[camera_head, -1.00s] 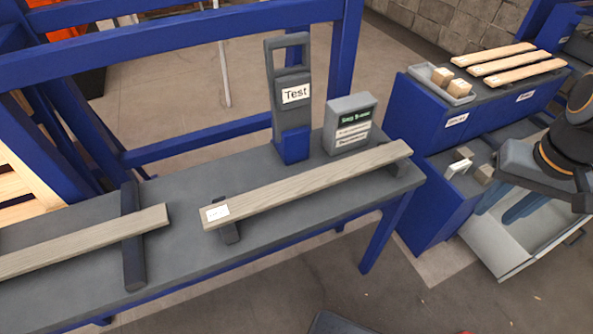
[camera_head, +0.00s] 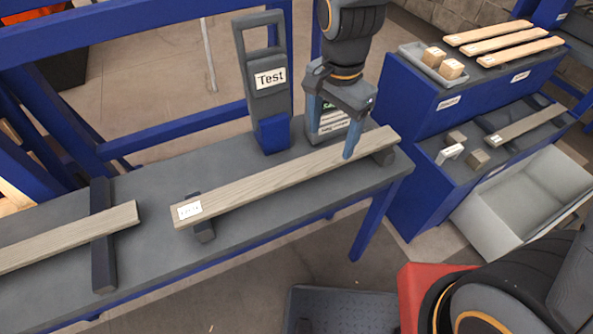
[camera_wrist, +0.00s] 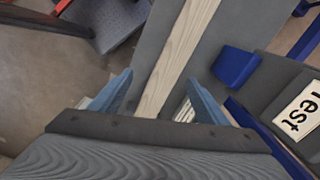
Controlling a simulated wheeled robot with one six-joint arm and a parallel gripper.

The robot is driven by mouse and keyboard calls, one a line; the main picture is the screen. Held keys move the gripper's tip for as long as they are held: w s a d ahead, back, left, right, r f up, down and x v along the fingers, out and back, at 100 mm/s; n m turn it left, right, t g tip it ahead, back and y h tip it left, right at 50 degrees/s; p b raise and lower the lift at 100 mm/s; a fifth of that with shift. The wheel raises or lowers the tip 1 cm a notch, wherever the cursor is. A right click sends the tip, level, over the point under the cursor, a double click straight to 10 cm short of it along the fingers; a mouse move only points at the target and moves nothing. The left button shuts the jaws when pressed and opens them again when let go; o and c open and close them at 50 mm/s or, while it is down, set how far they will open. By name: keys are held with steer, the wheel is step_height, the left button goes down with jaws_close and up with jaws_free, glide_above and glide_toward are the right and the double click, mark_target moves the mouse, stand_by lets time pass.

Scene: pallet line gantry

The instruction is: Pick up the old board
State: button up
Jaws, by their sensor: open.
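A long grey-brown board (camera_head: 270,180) with a white label at its left end lies across two dark supports on the grey bench; I take it as the old board, though the label is too small to read. My gripper (camera_head: 333,140) is open over its right part, one blue finger on the near side and one towards the back. In the wrist view the board (camera_wrist: 170,70) runs between the open fingers (camera_wrist: 158,90), with gaps on both sides. Whether the fingers reach below its top is unclear. Another similar board (camera_head: 60,238) lies at the left.
A "Test" device (camera_head: 270,90) stands just behind the board, and a grey box with a green sign (camera_head: 330,118) is behind my gripper. Blue cabinets (camera_head: 425,95) stand to the right, with pale boards on top and a labelled board (camera_head: 525,125) on the lower shelf.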

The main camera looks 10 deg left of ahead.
mark_target(296, 169)
steer(key=a+m, duration=0.1)
steer(key=a, duration=0.1)
steer(key=a+f+m, duration=0.1)
steer(key=a, duration=0.1)
steer(key=s+a+m, duration=0.1)
steer(key=a, duration=0.1)
steer(key=shift+a+f, duration=0.4)
steer(key=shift+s+a+f+p, duration=0.15)
steer(key=shift+f+p, duration=0.2)
steer(key=shift+f, duration=1.6)
steer(key=shift+s+a+f+p, duration=0.1)
steer(key=shift+f+p, duration=0.25)
steer(key=shift+f, duration=1.55)
steer(key=shift+w, duration=0.1)
steer(key=c, duration=1.4)
steer(key=shift+r, duration=0.1)
